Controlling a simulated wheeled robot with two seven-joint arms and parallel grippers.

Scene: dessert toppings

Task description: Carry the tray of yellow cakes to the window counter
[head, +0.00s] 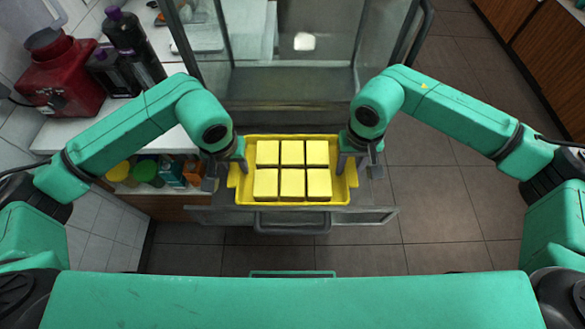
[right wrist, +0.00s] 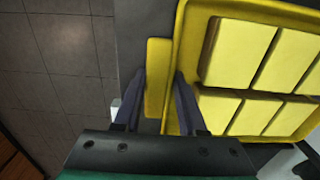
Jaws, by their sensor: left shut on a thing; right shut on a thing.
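The yellow tray (head: 343,193) lies level in the middle of the head view, with several square yellow cakes (head: 292,184) in two rows. My left gripper (head: 227,174) is shut on the tray's left edge. My right gripper (head: 357,166) is shut on its right edge. In the right wrist view, the fingers of my right gripper (right wrist: 158,98) straddle the tray's yellow side handle (right wrist: 157,75), with cakes (right wrist: 240,50) beyond the rim. I cannot tell whether the tray touches the grey surface below it.
A glass-walled case (head: 290,100) stands directly behind the tray, with a grey handled front (head: 293,222) below. A white counter (head: 75,133) at left holds a red machine (head: 62,80) and dark bottles (head: 130,42). Tiled floor (head: 440,210) is clear at right. Wooden cabinets (head: 540,50) stand far right.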

